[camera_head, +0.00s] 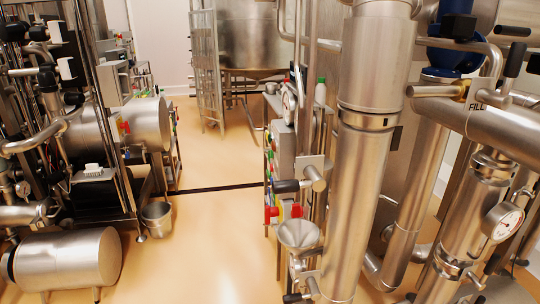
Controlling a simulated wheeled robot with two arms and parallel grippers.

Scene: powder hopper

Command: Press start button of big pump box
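A grey box (113,84) is mounted among the pipes of the machine on the left. A second light grey box (283,150) stands at the edge of the machine in the middle, partly hidden by pipes, with small coloured parts along its left side. A red and yellow switch (285,211) sits below it. I cannot tell which box is the big pump box, and no start button can be made out at this size. Neither of my grippers is in view.
A clear floor aisle (207,240) runs between the machines. A horizontal steel cylinder (68,259) and a metal bucket (157,219) edge it on the left. A funnel (298,234) and a thick vertical pipe (358,180) stand right. A large tank (255,40) is behind.

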